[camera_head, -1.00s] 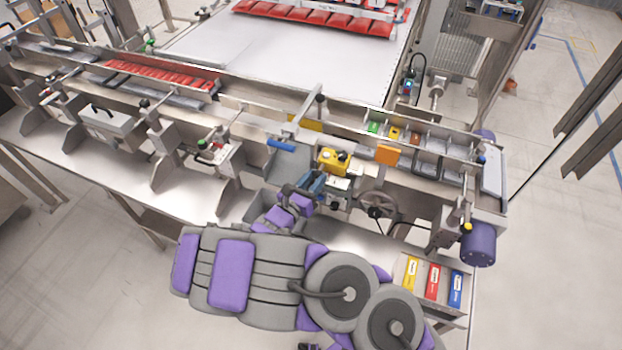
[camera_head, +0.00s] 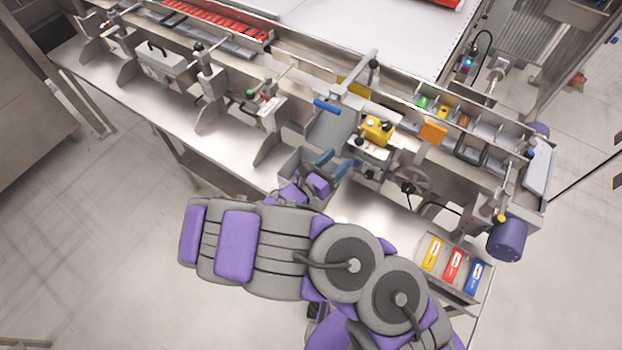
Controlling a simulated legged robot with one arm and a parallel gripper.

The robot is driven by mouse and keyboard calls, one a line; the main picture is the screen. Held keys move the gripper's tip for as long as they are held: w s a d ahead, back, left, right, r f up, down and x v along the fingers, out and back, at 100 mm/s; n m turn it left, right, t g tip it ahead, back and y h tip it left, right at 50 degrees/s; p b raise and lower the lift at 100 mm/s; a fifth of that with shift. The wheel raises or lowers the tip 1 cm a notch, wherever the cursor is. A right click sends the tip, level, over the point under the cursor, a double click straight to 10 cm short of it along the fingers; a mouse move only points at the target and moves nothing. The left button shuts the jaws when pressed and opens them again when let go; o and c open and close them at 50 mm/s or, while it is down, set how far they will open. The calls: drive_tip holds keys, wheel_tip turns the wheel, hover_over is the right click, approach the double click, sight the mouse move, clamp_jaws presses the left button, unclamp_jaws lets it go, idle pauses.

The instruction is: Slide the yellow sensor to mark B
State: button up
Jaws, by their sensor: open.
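The yellow sensor (camera_head: 377,129) is a small yellow block with a dark knob, on a grey mount beside the conveyor rail, right of the picture's middle. Mark B cannot be made out at this size. My grey and purple arm hides part of the table below the gripper.
A blue-handled lever (camera_head: 327,107) is at upper left. A tray (camera_head: 461,289) with yellow, red and blue packs lies at lower right. A purple motor (camera_head: 506,240) is at the right end.

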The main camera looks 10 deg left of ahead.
drive_tip(key=p+v, duration=0.1)
drive_tip(key=v, duration=0.9)
drive_tip(key=shift+p, duration=0.4)
drive_tip(key=shift+f, duration=0.1)
drive_tip(key=s+d+r+m+g+h, duration=0.2)
drive_tip(key=d+r+m+g, duration=0.7)
drive_tip(key=d, duration=0.4)
drive_tip(key=s+d+r+m+g+h, duration=0.2)
drive_tip(key=d+r+m+g, duration=0.4)
drive_tip(key=d+r+m, duration=0.5)
drive_tip(key=s+d+m+g+y, duration=0.4)
drive_tip(key=s+d+m+y, duration=0.2)
drive_tip(key=s, duration=0.3)
drive_tip(key=s+a+r+m+t+y, duration=0.1)
drive_tip(key=s+a+m+y, duration=0.4)
drive_tip(key=s, duration=0.5)
drive_tip(key=shift+a+r+m+t+y, duration=0.4)
drive_tip(key=shift+r+m+y, duration=0.1)
drive_tip(key=shift+y, duration=0.6)
